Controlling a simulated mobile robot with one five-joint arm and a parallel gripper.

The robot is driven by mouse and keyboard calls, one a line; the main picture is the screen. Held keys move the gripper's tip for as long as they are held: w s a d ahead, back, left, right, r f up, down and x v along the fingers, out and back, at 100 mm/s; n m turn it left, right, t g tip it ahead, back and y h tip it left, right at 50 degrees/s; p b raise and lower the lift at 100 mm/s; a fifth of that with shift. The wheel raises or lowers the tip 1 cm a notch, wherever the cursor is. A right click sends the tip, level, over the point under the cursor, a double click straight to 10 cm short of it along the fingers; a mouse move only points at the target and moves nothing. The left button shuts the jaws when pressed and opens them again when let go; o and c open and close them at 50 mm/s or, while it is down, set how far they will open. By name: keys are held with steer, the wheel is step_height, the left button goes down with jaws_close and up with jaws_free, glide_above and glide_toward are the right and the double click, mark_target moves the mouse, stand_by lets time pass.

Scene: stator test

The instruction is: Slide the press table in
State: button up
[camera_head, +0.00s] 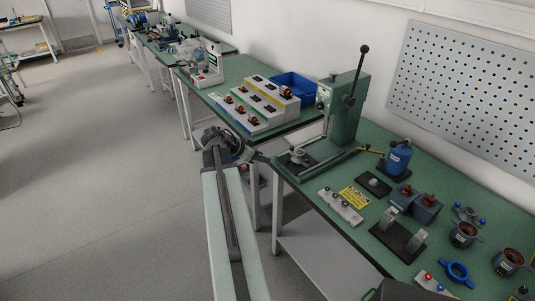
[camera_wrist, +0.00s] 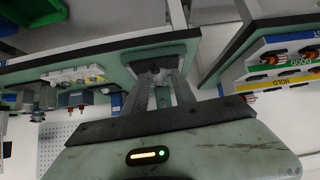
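The green press (camera_head: 341,110) with a black lever stands at the left end of the near bench. In the wrist view two grey fingers of my gripper (camera_wrist: 163,85) stand apart, pointing at the dark plate and fixture (camera_wrist: 155,68). The fingers look open; I cannot tell whether they touch the plate.
A bench with white terminal boxes (camera_head: 266,96) and a blue bin (camera_head: 295,86) stands left of the press. A gap separates the benches. The floor (camera_head: 100,170) at left is clear.

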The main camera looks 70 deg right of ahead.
mark_target(287, 160)
steer(key=shift+m, duration=0.5)
steer(key=s+d+f+b, duration=0.2)
steer(key=s+d, duration=0.1)
steer(key=s+d+f+b, duration=0.1)
steer(key=s+d+b, duration=0.1)
steer(key=shift+d+f, duration=0.2)
steer(key=shift+d, duration=0.05)
steer(key=shift+r, duration=0.15)
steer(key=shift+b+x, duration=1.45)
steer(key=shift+x, duration=0.95)
